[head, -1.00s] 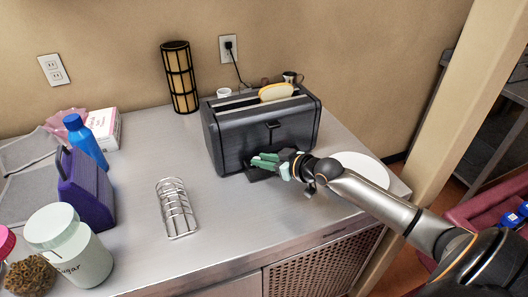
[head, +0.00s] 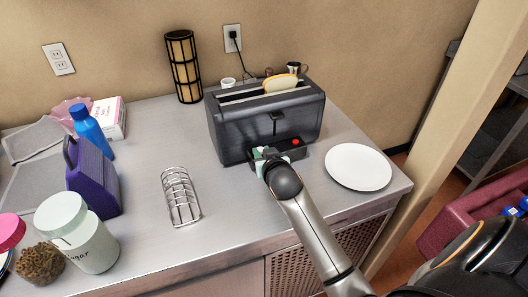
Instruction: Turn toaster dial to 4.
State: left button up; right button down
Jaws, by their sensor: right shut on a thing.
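The black toaster (head: 250,128) stands at the back of the metal counter, with a slice of bread (head: 281,83) sticking out of one slot. A lever (head: 277,117) shows on its front, and a red button (head: 295,142) shows on the low front panel. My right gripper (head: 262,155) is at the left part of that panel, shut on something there. The dial itself is hidden behind the gripper and wrist, so its setting cannot be read. My left gripper is not in view.
A white plate (head: 358,167) lies right of the toaster. A wire toast rack (head: 181,197) stands to the left in front. A purple case (head: 92,178), blue bottle (head: 91,130) and sugar jar (head: 78,232) stand farther left. A lamp (head: 184,66) is behind.

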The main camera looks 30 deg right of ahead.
jog(key=shift+a+m+h, duration=0.1)
jog(key=shift+m+h, duration=0.4)
jog(key=shift+h, duration=0.1)
jog(key=c, duration=0.7)
grip_release()
